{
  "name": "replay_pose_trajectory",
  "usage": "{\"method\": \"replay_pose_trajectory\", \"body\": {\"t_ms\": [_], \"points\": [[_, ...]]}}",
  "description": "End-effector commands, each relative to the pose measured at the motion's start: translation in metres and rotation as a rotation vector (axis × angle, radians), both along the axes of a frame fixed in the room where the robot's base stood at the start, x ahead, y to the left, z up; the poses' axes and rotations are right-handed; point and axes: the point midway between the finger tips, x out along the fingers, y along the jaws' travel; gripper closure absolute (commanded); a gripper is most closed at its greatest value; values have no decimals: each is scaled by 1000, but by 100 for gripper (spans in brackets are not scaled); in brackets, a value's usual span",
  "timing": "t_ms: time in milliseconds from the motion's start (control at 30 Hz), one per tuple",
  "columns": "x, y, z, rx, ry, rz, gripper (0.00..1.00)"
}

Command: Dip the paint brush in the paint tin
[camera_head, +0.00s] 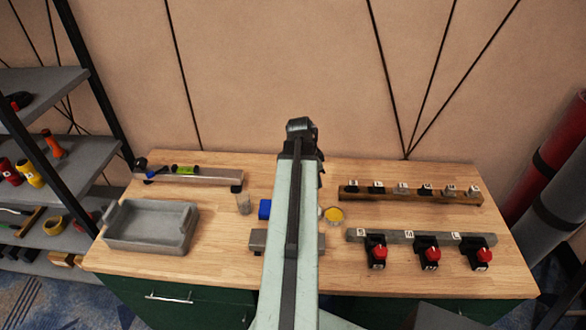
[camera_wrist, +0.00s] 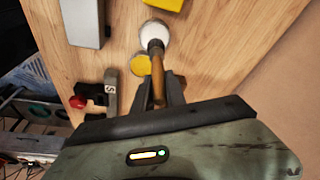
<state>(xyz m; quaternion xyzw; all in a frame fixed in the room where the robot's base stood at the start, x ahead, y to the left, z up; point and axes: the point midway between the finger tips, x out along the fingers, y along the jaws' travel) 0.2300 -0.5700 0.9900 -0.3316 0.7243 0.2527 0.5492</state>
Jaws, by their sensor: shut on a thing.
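My gripper (camera_wrist: 160,90) is shut on the handle of a paint brush (camera_wrist: 158,72), seen in the wrist view. The brush has an orange-brown wooden handle and a dark head pointing away from my gripper. A round tin with a white top or contents (camera_wrist: 154,30) lies just beyond the brush head, which overlaps its near edge in the picture. I cannot tell whether they touch. A round yellow-topped thing (camera_wrist: 139,65) sits beside the brush; in the head view it is right of my arm (camera_head: 333,214). My arm hides the brush and the white-topped tin in the head view.
A grey tray (camera_head: 150,226) stands at the left of the wooden table. A rail of red-button switches (camera_head: 405,236) and a hook rack (camera_head: 400,196) are at the right.

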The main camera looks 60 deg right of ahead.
Motion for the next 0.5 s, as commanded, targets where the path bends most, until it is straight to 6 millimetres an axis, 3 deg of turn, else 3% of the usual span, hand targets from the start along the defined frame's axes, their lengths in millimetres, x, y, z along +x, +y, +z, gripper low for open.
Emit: {"method": "replay_pose_trajectory", "body": {"t_ms": [267, 500], "points": [[-4, -1, 0, -2, 8, 0, 100], [23, 8, 16, -65, 283, 252, 100]]}}
